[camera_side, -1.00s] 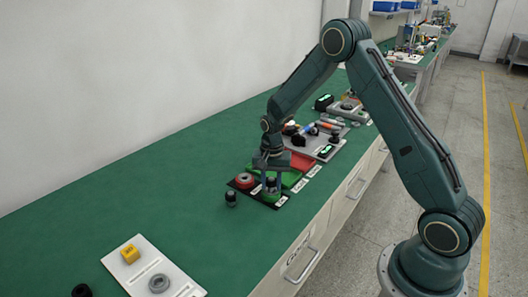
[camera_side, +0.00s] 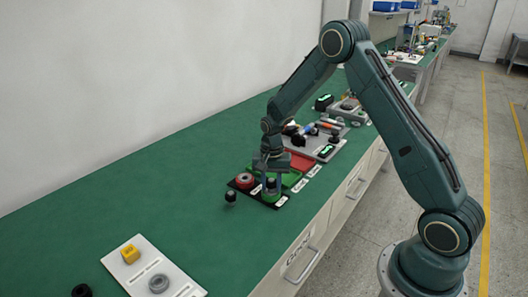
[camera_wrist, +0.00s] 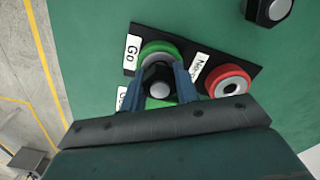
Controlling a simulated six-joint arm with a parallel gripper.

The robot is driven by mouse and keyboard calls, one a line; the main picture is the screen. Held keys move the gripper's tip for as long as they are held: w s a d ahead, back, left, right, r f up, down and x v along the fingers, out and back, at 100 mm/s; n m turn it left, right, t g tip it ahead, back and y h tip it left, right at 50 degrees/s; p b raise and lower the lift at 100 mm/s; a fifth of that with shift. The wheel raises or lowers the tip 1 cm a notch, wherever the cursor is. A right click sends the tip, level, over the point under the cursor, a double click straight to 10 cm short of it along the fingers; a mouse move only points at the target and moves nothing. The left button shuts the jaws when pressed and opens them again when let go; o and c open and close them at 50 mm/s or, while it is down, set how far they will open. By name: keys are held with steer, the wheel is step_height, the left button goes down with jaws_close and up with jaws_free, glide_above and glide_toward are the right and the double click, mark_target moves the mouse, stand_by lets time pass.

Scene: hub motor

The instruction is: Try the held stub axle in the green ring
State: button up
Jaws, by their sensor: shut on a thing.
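My gripper (camera_side: 271,184) points down at the gauge plate, and its blue fingers (camera_wrist: 160,84) are shut on a dark stub axle with a pale round end (camera_wrist: 159,89). The green ring (camera_side: 271,198) lies beneath the held axle on the black plate. In the wrist view, the ring's green rim (camera_wrist: 161,46) shows beyond the axle, by the "Go" label; its near part is hidden. I cannot tell whether the axle's lower end is inside the ring or just above it. The red ring (camera_side: 245,181) sits beside it on the same plate, also in the wrist view (camera_wrist: 228,82).
Another dark stub axle (camera_side: 230,198) stands on the green bench left of the plate. Red (camera_side: 299,160) and green trays and a grey tray of parts lie behind. A white board (camera_side: 140,262) with a yellow block and grey ring lies at front left. Bench between is clear.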

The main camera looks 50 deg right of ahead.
mark_target(271, 180)
steer(key=o, duration=1.6)
steer(key=shift+r, duration=0.15)
steer(key=shift+r, duration=3.4)
steer(key=c, duration=0.4)
